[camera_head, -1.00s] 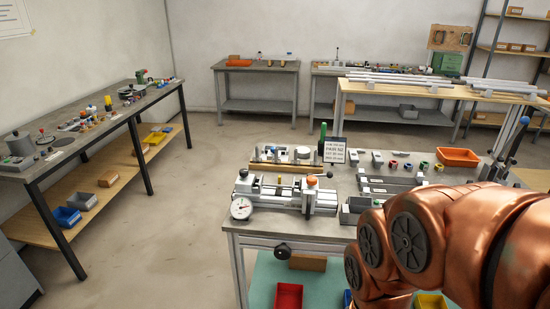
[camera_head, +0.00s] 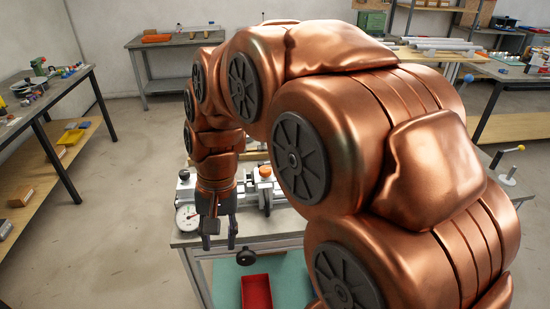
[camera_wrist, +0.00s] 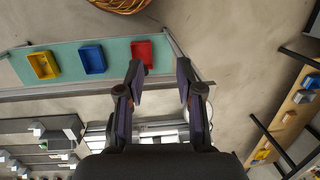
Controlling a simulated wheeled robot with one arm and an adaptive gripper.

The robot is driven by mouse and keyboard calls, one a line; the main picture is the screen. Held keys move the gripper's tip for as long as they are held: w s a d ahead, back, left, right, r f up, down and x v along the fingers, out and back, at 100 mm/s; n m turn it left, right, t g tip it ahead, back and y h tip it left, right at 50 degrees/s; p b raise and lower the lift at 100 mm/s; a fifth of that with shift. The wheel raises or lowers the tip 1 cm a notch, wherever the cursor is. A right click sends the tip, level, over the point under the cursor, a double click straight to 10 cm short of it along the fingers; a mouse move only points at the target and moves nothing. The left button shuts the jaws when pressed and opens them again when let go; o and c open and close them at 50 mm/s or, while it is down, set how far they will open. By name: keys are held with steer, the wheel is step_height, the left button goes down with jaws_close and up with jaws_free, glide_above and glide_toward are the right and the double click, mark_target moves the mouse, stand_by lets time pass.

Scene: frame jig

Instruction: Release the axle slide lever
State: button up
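The metal frame jig (camera_head: 283,218) is on the near workbench, partly hidden behind my arm. An orange knob (camera_head: 265,172) stands up at its right part and a black knob (camera_head: 184,174) at its left end. A dial gauge (camera_head: 187,217) is at its front left. A black round knob (camera_head: 247,258) is below the bench's front edge. I cannot tell which of these is the axle slide lever. My gripper (camera_head: 221,243) points down at the jig's front, right of the dial. The wrist view shows its fingers (camera_wrist: 160,78) apart and empty, with jig metal (camera_wrist: 160,129) beyond.
A red bin (camera_head: 257,292) sits on the shelf below the bench; blue (camera_wrist: 92,60) and yellow (camera_wrist: 44,65) bins show beside it in the wrist view. A side table (camera_head: 50,105) with small parts stands at left. Open floor lies between.

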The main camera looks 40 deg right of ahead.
steer(key=w+d+m+t, duration=0.1)
steer(key=w+d+m, duration=0.3)
steer(key=d, duration=0.4)
steer(key=w+d+m+t, duration=0.1)
steer(key=w+d+m, duration=0.4)
steer(key=d, duration=0.4)
steer(key=w+d+m+t+y+b, duration=0.1)
steer(key=w+d+m, duration=0.3)
steer(key=d, duration=0.4)
steer(key=shift+w+d+r+t, duration=0.2)
steer(key=shift+w+r+t, duration=0.15)
steer(key=shift+w, duration=0.2)
steer(key=d+m+t, duration=0.1)
steer(key=d+m, duration=0.3)
steer(key=d, duration=0.6)
steer(key=shift+p+x, duration=0.6)
steer(key=shift+x, duration=3.5)
steer(key=shift+s+f, duration=0.1)
steer(key=shift+s, duration=0.05)
jaws_close()
steer(key=shift+d, duration=0.1)
